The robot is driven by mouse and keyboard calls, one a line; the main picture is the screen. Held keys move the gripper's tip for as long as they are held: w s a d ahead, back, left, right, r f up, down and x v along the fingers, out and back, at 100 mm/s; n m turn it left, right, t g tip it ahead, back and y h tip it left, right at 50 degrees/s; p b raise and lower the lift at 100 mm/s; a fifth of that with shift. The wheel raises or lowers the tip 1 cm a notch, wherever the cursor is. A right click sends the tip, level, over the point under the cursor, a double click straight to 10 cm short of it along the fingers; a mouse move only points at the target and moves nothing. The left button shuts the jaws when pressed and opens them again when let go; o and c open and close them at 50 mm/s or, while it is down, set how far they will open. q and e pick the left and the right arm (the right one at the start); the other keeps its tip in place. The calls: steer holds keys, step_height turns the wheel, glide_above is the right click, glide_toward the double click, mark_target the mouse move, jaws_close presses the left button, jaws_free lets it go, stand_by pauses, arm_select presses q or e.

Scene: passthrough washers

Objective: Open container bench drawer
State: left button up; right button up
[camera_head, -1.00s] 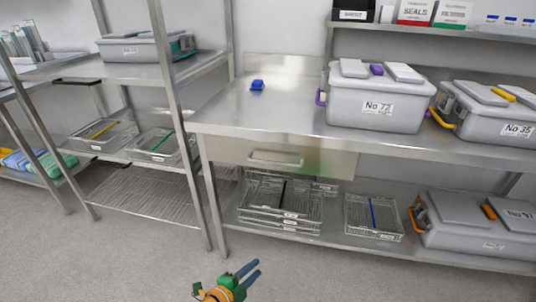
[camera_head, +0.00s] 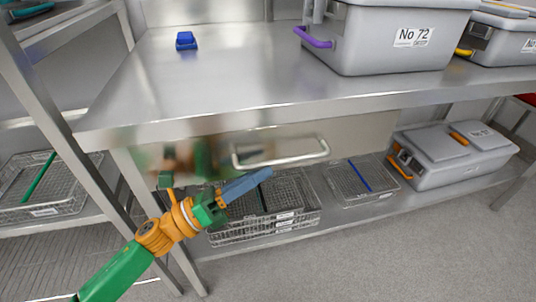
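The bench drawer (camera_head: 350,140) is a steel front under the steel bench top (camera_head: 240,75), with a wide bar handle (camera_head: 281,153). It looks shut, its front in line below the bench edge. My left gripper (camera_head: 268,178), with blue fingers on a green and orange arm, is just below and left of the handle, pointing right. The fingers look close together; the gap between them cannot be made out. The gripper appears apart from the handle. My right gripper is not in view.
A grey bin marked No 72 (camera_head: 400,38) and a small blue object (camera_head: 186,41) stand on the bench. Wire baskets (camera_head: 275,205) and a grey bin (camera_head: 455,153) sit on the lower shelf. A rack with another basket (camera_head: 40,188) is at left.

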mark_target(283, 160)
arm_select(q)
steer(key=x, duration=0.5)
steer(key=shift+w+d+r+p, duration=0.1)
steer(key=shift+d+p, duration=0.25)
jaws_close()
stand_by(0.9)
